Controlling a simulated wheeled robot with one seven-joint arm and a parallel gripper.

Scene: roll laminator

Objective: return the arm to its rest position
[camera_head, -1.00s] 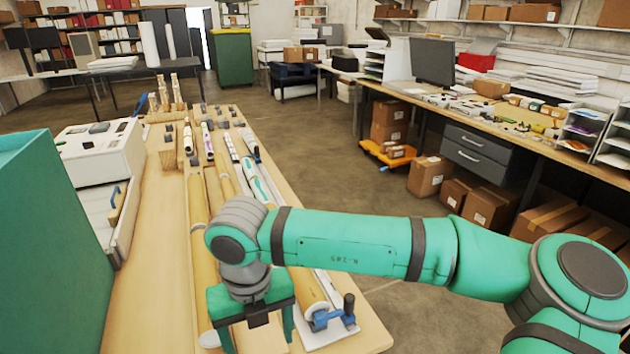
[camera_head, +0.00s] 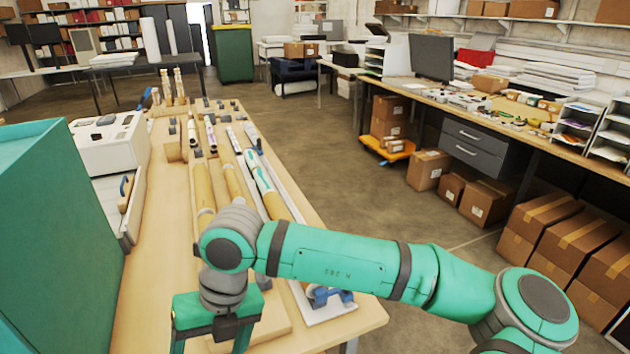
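My green arm reaches in from the lower right over the wooden bench (camera_head: 160,270). My gripper (camera_head: 210,346) hangs downward above the bench's near end. Its two green fingers stand wide apart, and I see nothing held between them. The fingertips run to the bottom edge of the picture, so what lies right under them is hidden. My arm's elbow and shoulder links show at the lower right.
Long rolls (camera_head: 203,188) lie along the bench, partly behind my arm. A blue clamp-like part (camera_head: 330,296) sits on a white board right of my gripper. A white machine (camera_head: 110,143) and large green block (camera_head: 60,220) stand left. Open floor (camera_head: 350,220) lies right.

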